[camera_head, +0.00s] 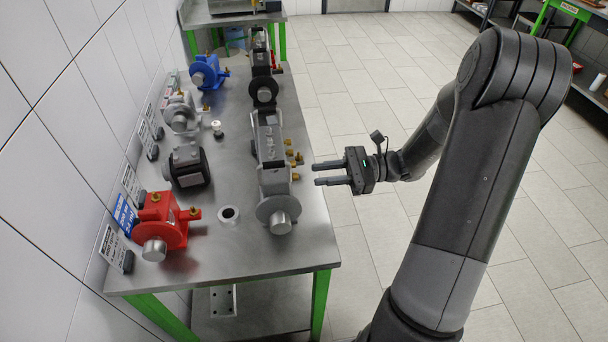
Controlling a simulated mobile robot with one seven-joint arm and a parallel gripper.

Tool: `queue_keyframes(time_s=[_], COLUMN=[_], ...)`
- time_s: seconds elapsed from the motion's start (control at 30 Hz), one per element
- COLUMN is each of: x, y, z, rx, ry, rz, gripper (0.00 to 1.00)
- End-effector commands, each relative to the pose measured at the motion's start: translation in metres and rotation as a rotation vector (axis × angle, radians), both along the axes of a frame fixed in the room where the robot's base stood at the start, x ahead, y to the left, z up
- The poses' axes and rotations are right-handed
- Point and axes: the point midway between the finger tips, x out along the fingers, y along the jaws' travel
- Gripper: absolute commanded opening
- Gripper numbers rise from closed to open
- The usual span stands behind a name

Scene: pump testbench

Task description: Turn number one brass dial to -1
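Several small brass dials (297,159) stick out from the right side of a grey pump unit (272,165) on the metal bench. No numbers can be read on them, so I cannot tell which is number one or where each is set. My gripper (316,174) is to the right of the dials, with its two fingers pointing left toward them. The fingers are apart with nothing between them. A small gap shows between the fingertips and the nearest dials, and the gripper appears to hang beyond the bench's right edge.
The steel bench (200,270) has green legs. On it stand a red pump (165,222), a dark motor (188,165), a grey pump (181,113), a blue pump (207,72) and a metal ring (229,214). A white wall borders the left.

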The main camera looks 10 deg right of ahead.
Motion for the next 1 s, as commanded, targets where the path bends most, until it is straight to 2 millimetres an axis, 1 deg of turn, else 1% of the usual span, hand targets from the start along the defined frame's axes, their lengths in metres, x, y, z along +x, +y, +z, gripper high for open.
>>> queue_keyframes(time_s=[0.03, 0.1, 0.2, 0.3, 0.43, 0.67, 1.0], x=[0.0, 0.0, 0.0, 0.001, 0.001, 0.001, 0.001], y=[0.01, 0.023, 0.036, 0.045, 0.05, 0.05, 0.05], z=[0.0, 0.0, 0.0, 0.0, 0.0, 0.0, 0.0], rx=[0.001, 0.001, 0.0, 0.0, -0.001, -0.001, -0.001], ry=[0.001, 0.0, 0.001, 0.0, -0.001, -0.001, -0.001], rz=[0.002, 0.003, 0.001, 0.0, 0.0, 0.0, -0.001], gripper=[0.26, 0.26, 0.26, 0.26, 0.26, 0.26, 0.0])
